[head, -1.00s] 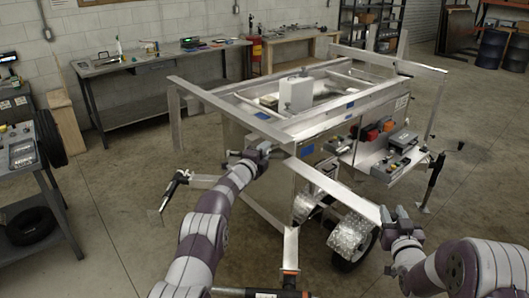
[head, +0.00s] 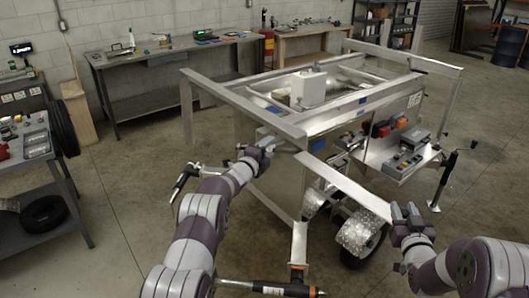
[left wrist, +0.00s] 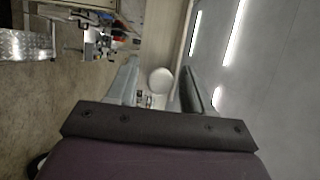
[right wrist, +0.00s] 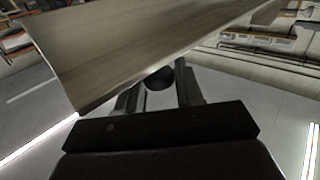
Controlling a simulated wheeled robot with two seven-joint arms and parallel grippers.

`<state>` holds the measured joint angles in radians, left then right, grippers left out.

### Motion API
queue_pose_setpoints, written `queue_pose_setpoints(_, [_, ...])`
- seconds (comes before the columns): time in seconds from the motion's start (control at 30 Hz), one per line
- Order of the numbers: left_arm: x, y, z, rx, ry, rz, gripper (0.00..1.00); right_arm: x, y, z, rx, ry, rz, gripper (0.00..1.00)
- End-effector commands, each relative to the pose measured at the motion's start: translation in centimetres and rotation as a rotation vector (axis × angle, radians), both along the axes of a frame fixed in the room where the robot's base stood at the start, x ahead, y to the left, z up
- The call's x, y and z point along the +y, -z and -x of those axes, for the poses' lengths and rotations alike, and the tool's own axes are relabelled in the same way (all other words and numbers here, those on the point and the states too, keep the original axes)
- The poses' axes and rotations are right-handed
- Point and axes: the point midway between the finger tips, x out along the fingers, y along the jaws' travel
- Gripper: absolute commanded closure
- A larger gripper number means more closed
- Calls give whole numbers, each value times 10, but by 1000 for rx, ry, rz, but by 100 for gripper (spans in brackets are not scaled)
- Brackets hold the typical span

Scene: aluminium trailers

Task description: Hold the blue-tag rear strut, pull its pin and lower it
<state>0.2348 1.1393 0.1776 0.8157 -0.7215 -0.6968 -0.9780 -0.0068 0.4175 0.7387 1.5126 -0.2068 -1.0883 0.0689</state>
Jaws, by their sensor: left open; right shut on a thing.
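The rear strut is a long flat aluminium bar (head: 345,182) reaching out from the trailer's near corner. A blue tag (head: 318,145) shows on the frame near its inner end. My right gripper (head: 403,212) is shut on the bar's outer end. The bar also crosses the right wrist view (right wrist: 120,50), above the fingers. My left gripper (head: 264,143) is open at the near corner, by the strut's inner end. In the left wrist view a pale round end (left wrist: 160,80) shows between the open fingers; I cannot tell if it is the pin.
The aluminium trailer (head: 285,127) fills the middle, with a fender (head: 358,232) and a toolbox shelf (head: 385,160) at right. A black-handled jack (head: 442,180) stands right. A leg (head: 300,243) stands below the near corner.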

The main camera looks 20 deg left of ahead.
Motion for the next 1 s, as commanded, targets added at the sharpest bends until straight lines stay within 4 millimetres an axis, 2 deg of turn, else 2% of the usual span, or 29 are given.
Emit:
queue_pose_setpoints(0.13, [5,-1,20,3,-2,3,49,0,0,0,2,0,0,100])
queue_pose_setpoints(0.4, [20,0,90,3,-4,3,49,0,1,0,4,0,1,100])
queue_pose_setpoints(0.5, [23,0,106,2,-4,1,49,0,2,1,4,0,1,100])
queue_pose_setpoints(0.63, [25,1,116,2,-3,2,49,0,2,1,5,0,1,100])
queue_pose_setpoints(1.0, [25,0,116,1,-2,1,49,0,2,1,6,0,1,100])
